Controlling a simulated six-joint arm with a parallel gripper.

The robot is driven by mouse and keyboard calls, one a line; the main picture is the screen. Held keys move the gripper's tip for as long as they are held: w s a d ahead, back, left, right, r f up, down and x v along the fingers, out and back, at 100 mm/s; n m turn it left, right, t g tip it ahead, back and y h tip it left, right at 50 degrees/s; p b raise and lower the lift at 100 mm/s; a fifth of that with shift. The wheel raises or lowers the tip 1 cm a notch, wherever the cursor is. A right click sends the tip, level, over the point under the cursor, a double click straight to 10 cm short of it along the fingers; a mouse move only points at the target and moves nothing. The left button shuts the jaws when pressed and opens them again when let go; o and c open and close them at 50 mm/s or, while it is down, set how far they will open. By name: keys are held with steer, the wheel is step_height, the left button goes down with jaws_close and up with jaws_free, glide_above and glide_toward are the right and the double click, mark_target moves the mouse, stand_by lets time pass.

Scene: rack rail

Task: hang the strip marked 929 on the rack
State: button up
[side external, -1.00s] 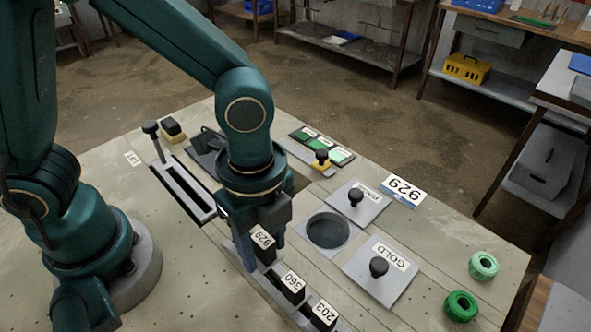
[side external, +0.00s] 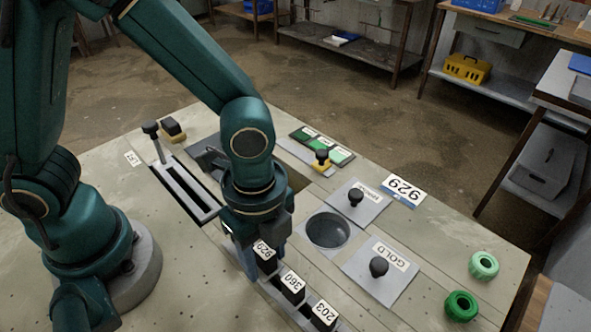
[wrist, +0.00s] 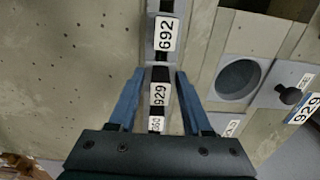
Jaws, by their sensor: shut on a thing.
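My gripper (wrist: 160,74) points down over the row of strips at the front of the table and is shut on the strip marked 929. That strip (side external: 264,253) is dark with a white label; it also shows between the blue fingers in the wrist view (wrist: 159,96). The strip marked 360 (side external: 292,285) and the strip marked 203 (side external: 324,314) stand beside it in the grey rail (side external: 271,295). A strip marked 692 (wrist: 166,34) shows on the other side in the wrist view. The lower end of the 929 strip is hidden.
A grey slotted frame (side external: 193,187) with a black-knobbed lever (side external: 151,128) is left of my gripper. A round dark well (side external: 328,231), a GOLD-marked knobbed plate (side external: 381,273) and a 929 card (side external: 404,190) lie right. Two green rings (side external: 484,265) are near the right edge.

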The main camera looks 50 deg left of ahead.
steer(key=shift+f, duration=0.55)
stand_by(0.4)
steer(key=o, duration=1.2)
steer(key=shift+r, duration=0.1)
steer(key=shift+r, duration=3.4)
